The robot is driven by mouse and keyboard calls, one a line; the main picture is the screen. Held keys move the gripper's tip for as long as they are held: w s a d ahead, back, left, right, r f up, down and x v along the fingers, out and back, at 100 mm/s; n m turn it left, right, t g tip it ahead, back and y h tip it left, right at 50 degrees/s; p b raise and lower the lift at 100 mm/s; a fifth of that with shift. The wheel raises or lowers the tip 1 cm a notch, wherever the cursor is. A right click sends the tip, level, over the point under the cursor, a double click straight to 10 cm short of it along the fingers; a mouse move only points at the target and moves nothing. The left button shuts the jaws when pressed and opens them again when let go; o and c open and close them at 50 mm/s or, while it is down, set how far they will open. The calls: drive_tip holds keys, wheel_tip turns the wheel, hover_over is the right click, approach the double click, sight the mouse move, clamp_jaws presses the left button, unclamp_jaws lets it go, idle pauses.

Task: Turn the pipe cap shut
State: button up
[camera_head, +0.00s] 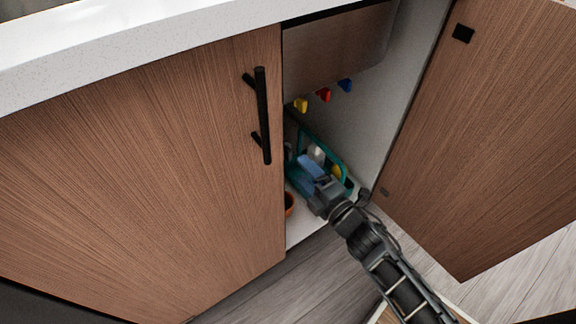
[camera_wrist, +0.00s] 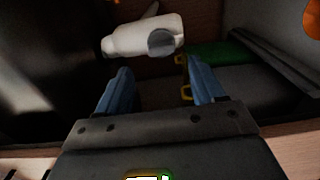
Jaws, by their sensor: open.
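My gripper (camera_head: 311,167) reaches into the open cabinet under the counter. In the wrist view, its two blue fingers (camera_wrist: 159,72) stand wide apart with nothing between them. A white rounded object (camera_wrist: 140,36) with a grey round end (camera_wrist: 161,42) lies just beyond the fingertips, apart from them; I cannot tell whether this is the pipe cap. In the head view, a yellow handle (camera_head: 300,105), a red handle (camera_head: 324,95) and a blue handle (camera_head: 346,85) sit in a row inside the cabinet, above my gripper. No pipe cap can be made out for certain.
A teal caddy (camera_head: 335,153) holding a white item (camera_head: 316,152) stands close around my gripper. An orange-brown pot (camera_head: 289,204) shows partly behind the closed left door (camera_head: 150,190). The right door (camera_head: 490,130) is swung open.

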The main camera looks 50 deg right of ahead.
sight(290, 157)
drive_tip(key=w, duration=0.2)
drive_tip(key=w+d, duration=0.1)
drive_tip(key=w, duration=0.5)
drive_tip(key=shift+d+f+b, duration=0.15)
drive_tip(key=shift+d+b, duration=0.25)
drive_tip(key=c, duration=0.9)
